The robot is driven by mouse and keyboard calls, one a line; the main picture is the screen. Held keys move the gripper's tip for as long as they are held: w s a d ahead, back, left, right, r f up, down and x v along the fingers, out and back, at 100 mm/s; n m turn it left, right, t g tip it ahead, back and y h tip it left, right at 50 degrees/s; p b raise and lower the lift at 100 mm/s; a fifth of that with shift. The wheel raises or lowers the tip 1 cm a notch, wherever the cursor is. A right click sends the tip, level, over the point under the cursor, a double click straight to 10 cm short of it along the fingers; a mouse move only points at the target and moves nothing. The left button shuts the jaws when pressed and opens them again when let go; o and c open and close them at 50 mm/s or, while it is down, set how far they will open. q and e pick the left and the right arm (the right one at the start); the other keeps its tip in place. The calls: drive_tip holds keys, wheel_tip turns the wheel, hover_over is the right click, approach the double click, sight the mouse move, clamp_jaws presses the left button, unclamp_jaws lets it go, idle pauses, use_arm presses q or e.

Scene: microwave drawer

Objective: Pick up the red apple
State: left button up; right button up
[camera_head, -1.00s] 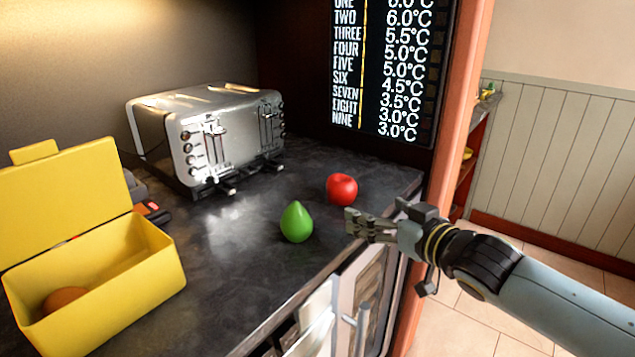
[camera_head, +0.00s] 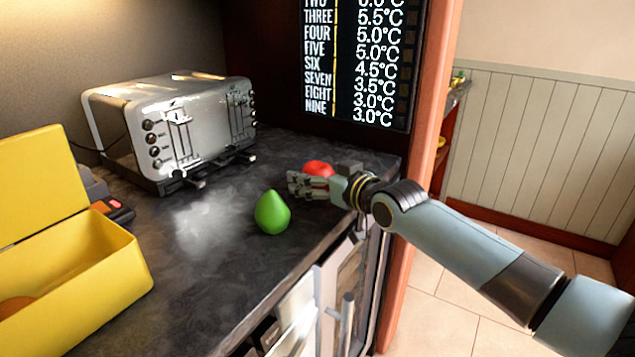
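The red apple (camera_head: 318,168) sits on the dark countertop near its right end. Its lower part is hidden behind my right gripper (camera_head: 296,186). My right gripper reaches in from the right over the counter, with its fingers in front of the apple and pointing left. I cannot tell whether the fingers touch the apple, or how far apart they are. My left gripper is not in view.
A green pear (camera_head: 272,213) stands just left and in front of my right gripper. A metal toaster (camera_head: 170,128) is at the back left. An open yellow box (camera_head: 95,285) stands front left. A temperature board (camera_head: 350,60) hangs behind the apple.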

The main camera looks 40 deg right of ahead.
drive_tip(key=shift+w, duration=0.15)
drive_tip(key=c, duration=1.3)
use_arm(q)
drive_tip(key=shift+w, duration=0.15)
use_arm(e)
drive_tip(key=shift+c, duration=0.2)
